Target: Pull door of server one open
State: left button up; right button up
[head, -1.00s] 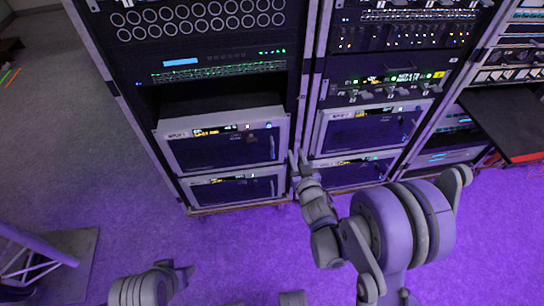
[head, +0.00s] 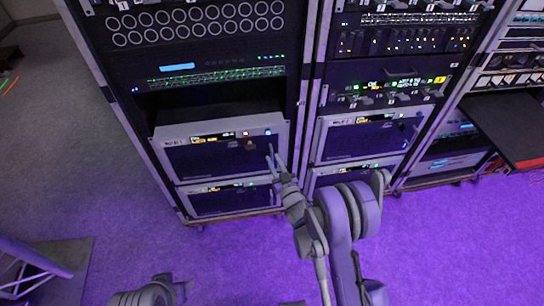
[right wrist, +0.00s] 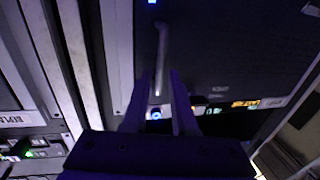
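Server one (head: 178,150) is the upper light-framed unit in the left rack, with a dark door (head: 212,158) that looks shut. Its label is too small to read surely. My right gripper (head: 274,157) is at the right side of this door. In the right wrist view, a slim upright handle (right wrist: 161,50) stands on the dark door, and its end reaches between the two fingers of my right gripper (right wrist: 159,82). The fingers are apart, with gaps beside the handle. My left gripper (head: 184,289) is low at the lower left, away from the rack, its fingers unclear.
A similar unit (head: 228,200) sits just below server one. Another rack (head: 322,125) stands close on the right with two like units. A dark shelf (head: 510,125) juts out at the far right. A truss stand (head: 35,262) is at the lower left. The purple floor before the racks is open.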

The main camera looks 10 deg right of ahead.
jog(key=shift+w+a, duration=0.2)
jog(key=shift+w, duration=0.9)
grip_shut()
dwell(0.7)
